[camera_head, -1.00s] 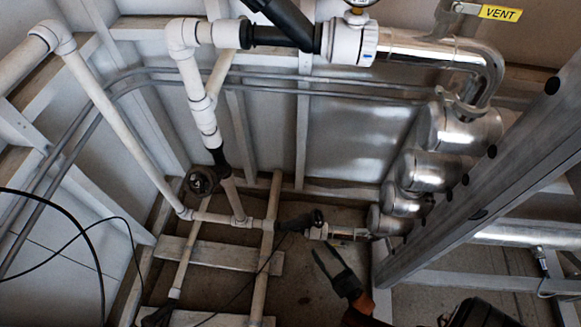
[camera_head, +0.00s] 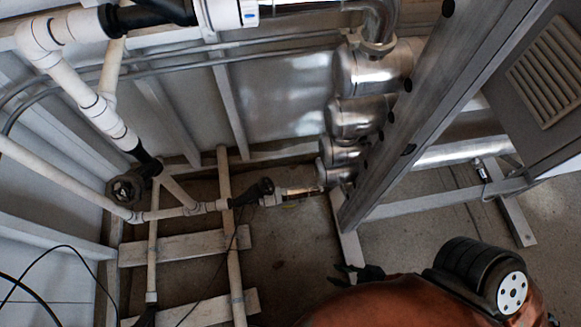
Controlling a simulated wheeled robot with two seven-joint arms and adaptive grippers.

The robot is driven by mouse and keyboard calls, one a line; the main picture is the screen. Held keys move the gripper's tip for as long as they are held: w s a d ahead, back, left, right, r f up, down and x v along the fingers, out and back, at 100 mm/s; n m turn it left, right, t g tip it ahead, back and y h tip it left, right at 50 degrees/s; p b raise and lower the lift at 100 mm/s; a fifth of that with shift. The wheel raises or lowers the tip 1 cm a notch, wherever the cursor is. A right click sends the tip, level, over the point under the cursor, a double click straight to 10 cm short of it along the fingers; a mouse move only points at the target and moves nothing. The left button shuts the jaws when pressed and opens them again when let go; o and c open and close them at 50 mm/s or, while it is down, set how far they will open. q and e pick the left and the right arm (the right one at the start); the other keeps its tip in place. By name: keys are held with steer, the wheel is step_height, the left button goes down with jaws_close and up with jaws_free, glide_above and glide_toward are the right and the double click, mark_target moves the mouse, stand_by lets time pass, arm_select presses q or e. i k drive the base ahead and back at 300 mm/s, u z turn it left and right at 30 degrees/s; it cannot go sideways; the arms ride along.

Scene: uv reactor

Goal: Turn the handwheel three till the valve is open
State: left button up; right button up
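Several black valve parts sit on the white piping; I cannot tell which is handwheel three. A round dark handwheel (camera_head: 128,188) is at the lower left, by the bend of a white pipe. A smaller black handwheel (camera_head: 265,186) is on the low horizontal pipe near the centre, left of the steel cylinders. Another dark valve part (camera_head: 145,315) is cut off at the bottom edge. My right gripper (camera_head: 358,274) shows as dark fingers low in the picture, mostly hidden behind my orange arm. It is apart from the handwheels. Its opening is unclear. My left gripper is out of view.
Steel cylinders (camera_head: 372,72) stand behind a slanted grey beam (camera_head: 425,95) at the centre right. White pipes (camera_head: 65,180) and wooden planks (camera_head: 185,247) fill the lower left. A grey vented box (camera_head: 545,70) is at the upper right. Bare floor (camera_head: 285,245) lies below the central handwheel.

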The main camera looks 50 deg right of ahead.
mark_target(266, 186)
steer(key=z, duration=0.9)
steer(key=k, duration=0.45)
steer(key=z, duration=0.95)
